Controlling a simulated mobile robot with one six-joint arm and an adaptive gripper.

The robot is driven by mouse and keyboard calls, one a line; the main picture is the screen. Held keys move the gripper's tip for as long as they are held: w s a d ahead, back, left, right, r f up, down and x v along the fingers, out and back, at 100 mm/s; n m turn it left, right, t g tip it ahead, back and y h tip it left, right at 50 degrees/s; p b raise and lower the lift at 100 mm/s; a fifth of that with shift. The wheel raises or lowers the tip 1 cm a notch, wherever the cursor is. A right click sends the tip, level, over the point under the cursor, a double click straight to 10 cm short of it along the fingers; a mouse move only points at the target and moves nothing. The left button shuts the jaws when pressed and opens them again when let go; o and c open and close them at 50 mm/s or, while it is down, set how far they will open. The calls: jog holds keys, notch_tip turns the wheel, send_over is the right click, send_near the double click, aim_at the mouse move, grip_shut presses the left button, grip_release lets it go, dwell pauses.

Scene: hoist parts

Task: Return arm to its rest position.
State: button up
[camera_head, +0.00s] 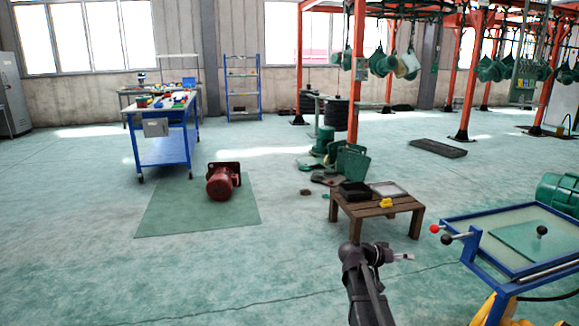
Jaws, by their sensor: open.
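My arm rises from the bottom of the head view, right of the middle, bent at a dark joint. My gripper (406,257) is at its end, pointing right, small in the picture. It is open and I see nothing between its fingers. It appears in front of the floor just below the low wooden table (376,212) in the picture, with no visible contact. The arm's lower part is cut off by the bottom edge.
A blue-framed cart (490,268) with a lever stands at the right. A red motor (222,183) lies on a green mat (165,222). A yellow item (386,203) and dark trays sit on the wooden table. A blue workbench (165,152) is behind. Floor at left is clear.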

jog(key=s+a+f+n+g+y, duration=0.25)
jog(key=s+a+f+y, duration=0.45)
jog(key=s+f, duration=0.35)
jog(key=s+a+f+n+y, duration=0.2)
jog(key=s+a+n+y, duration=0.4)
jog(key=s+a, duration=0.5)
notch_tip(320, 180, up, 26)
jog(key=m+y+p, duration=0.1)
jog(key=p, duration=2.6)
jog(key=shift+w+a+r, duration=0.2)
jog(key=shift+w+a, duration=0.1)
jog(key=shift+w, duration=0.1)
jog(key=shift+m, duration=0.25)
